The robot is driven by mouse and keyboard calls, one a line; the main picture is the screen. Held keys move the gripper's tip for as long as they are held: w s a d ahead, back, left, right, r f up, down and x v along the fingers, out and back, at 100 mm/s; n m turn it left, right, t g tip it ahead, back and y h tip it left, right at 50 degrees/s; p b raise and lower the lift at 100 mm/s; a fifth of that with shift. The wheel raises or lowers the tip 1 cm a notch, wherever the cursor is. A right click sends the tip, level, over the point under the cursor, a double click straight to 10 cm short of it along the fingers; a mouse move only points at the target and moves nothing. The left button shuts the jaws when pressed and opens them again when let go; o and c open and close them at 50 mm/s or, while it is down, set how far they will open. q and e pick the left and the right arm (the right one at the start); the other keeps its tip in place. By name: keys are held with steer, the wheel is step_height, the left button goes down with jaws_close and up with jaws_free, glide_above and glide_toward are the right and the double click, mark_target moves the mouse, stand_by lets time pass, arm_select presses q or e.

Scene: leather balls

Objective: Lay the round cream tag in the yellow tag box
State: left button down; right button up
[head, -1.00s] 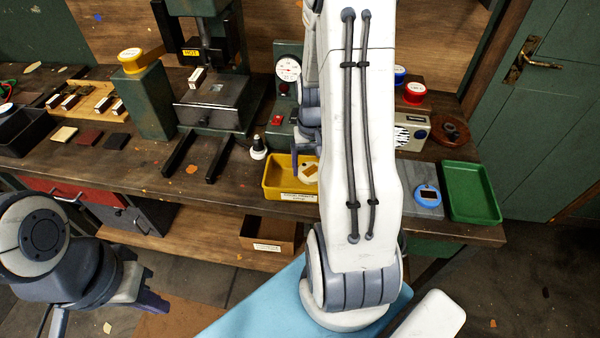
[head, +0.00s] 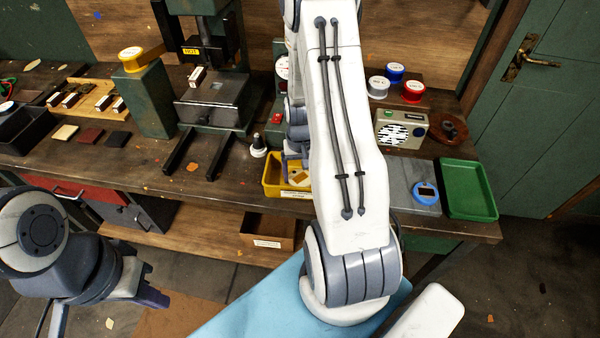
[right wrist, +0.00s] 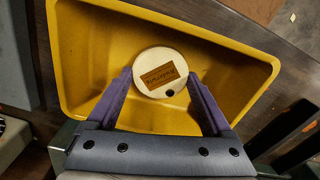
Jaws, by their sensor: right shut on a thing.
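The round cream tag (right wrist: 161,73) has a brown label and a small dark hole. My right gripper (right wrist: 160,88) is shut on it, with one purple finger at each side. The yellow tag box (right wrist: 88,62) surrounds the tag in the right wrist view; whether the tag touches its floor I cannot tell. In the head view the box (head: 270,182) stands at the bench's front edge, partly hidden by my right arm, and the tag (head: 300,178) shows at the gripper inside its outline. My left gripper (head: 152,298) is low at the left, away from the bench, its opening unclear.
A green tray (head: 470,190) and a blue round device (head: 426,193) lie right of the box. A dark press (head: 215,105) and a small black-and-white knob (head: 258,147) stand to its left. A cardboard box (head: 267,233) sits on the shelf below.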

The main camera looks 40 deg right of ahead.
mark_target(300, 177)
steer(key=o, duration=1.1)
step_height(300, 177, up, 12)
steer(key=s+a+r+n, duration=0.2)
steer(key=a+r+n, duration=0.15)
steer(key=a, duration=0.75)
steer(key=s+a+r+n, duration=0.15)
steer(key=a+n, duration=0.25)
steer(key=a, duration=0.6)
steer(key=s+a+r+n, duration=0.1)
steer(key=s+a+n, duration=0.1)
steer(key=s+a, duration=0.1)
steer(key=s+a+r+n, duration=0.1)
steer(key=s+a+n, duration=0.1)
steer(key=s, duration=0.3)
steer(key=s+a+n+y+b, duration=0.1)
steer(key=s+a+n, duration=0.1)
steer(key=s+a, duration=0.3)
steer(key=shift+s+a+r+n, duration=0.1)
steer(key=shift+r+n, duration=0.25)
steer(key=shift+r, duration=0.05)
